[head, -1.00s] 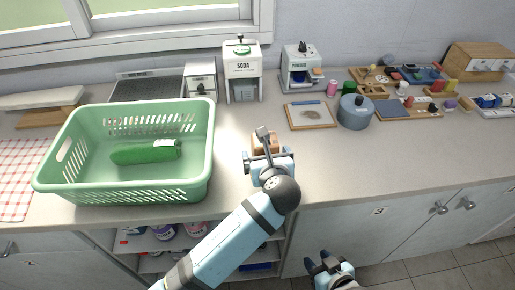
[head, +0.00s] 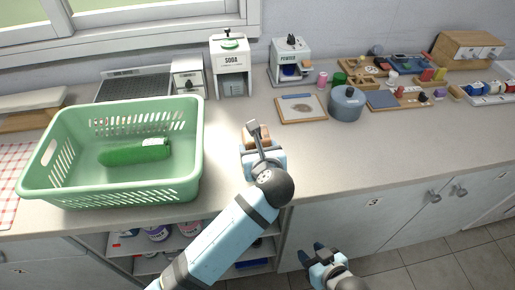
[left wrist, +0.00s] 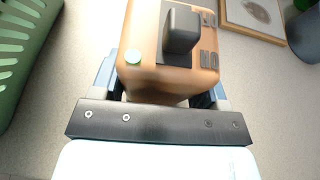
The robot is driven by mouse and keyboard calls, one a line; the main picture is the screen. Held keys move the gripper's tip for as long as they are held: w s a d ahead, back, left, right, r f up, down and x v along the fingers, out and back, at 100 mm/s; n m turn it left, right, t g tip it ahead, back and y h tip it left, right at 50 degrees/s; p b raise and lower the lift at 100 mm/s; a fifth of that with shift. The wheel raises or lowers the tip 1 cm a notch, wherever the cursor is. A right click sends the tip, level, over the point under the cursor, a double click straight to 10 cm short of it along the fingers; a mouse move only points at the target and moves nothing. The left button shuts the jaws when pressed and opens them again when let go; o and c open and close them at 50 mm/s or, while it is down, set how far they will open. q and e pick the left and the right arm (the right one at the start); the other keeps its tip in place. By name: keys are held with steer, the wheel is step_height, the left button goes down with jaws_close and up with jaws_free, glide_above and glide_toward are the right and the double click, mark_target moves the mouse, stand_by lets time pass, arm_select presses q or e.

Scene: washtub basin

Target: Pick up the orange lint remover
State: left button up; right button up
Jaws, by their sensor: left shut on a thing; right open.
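The orange lint remover (head: 250,142) is a boxy orange-tan body, partly hidden by my left gripper in the head view. In the left wrist view the lint remover (left wrist: 143,62) shows a dark grey raised part and a pale green round button. My left gripper (head: 262,155) is shut on it, with the blue fingers (left wrist: 160,88) on either side of its body. I cannot tell whether it is clear of the counter. My right gripper (head: 318,252) is open and empty, low in front of the cabinets.
A green basket (head: 190,182) holding a green bottle (head: 135,152) stands to the left. Behind are a soda dispenser (head: 231,65) and a powder dispenser (head: 290,62). A framed board (head: 284,118) and a grey-blue pot (head: 347,103) stand to the right. The right front counter is clear.

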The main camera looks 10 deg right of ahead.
arm_select(q)
step_height(320, 180, up, 20)
steer(key=p, duration=0.2)
steer(key=shift+f, duration=0.1)
stand_by(0.4)
steer(key=shift+f, duration=9.35)
steer(key=shift+f, duration=0.3)
steer(key=shift+f, duration=0.25)
